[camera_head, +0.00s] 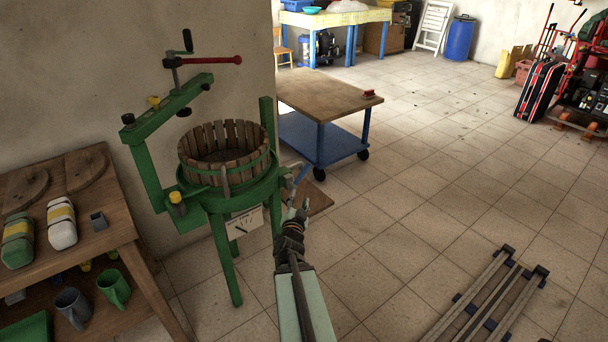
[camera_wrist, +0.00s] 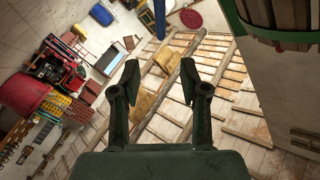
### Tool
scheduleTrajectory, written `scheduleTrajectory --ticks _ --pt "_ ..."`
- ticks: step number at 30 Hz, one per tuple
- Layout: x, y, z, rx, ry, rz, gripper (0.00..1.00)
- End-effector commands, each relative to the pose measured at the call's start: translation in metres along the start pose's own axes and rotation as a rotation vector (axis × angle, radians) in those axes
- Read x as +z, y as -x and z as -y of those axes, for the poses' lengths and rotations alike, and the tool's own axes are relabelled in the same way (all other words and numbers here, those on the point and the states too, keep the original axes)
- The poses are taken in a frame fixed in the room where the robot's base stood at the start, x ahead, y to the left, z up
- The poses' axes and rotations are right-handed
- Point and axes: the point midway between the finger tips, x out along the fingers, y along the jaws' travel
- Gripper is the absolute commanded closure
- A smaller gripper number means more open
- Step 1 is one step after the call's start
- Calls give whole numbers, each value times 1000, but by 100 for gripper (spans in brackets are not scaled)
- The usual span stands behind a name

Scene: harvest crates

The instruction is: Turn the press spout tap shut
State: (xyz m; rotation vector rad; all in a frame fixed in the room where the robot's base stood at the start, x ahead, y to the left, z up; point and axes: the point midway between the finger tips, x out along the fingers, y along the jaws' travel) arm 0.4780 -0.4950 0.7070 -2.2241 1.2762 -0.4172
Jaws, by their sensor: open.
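The green fruit press (camera_head: 228,196) with its wooden slat basket (camera_head: 225,150) stands by the wall at left. Its spout side faces right, where a small blue bar (camera_head: 301,174), possibly the tap lever, shows just beyond my gripper. My gripper (camera_head: 297,207) is open and empty, a little below and right of the press rim. In the wrist view my gripper (camera_wrist: 160,82) has its two fingers spread, with nothing between them. A blue piece (camera_wrist: 160,18) shows above the fingertips; I cannot tell if it is the lever. The press rim (camera_wrist: 285,37) is at upper right.
A wheeled table (camera_head: 328,92) with a wooden top and blue frame stands behind the press. A wooden shelf (camera_head: 100,238) with mugs and containers is at left. A slatted metal frame (camera_head: 487,300) lies on the floor at lower right. The tiled floor between is mostly clear.

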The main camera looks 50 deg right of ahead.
Motion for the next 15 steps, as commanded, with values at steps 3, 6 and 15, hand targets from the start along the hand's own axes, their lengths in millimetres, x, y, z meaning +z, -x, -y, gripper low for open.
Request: scheduleTrajectory --ticks 3,6,15 --pt "5 -9 -3 -1 -1 -1 55" --pt "6 -18 -4 -2 -1 0 55" --pt "2 -66 1 -3 1 2 55"
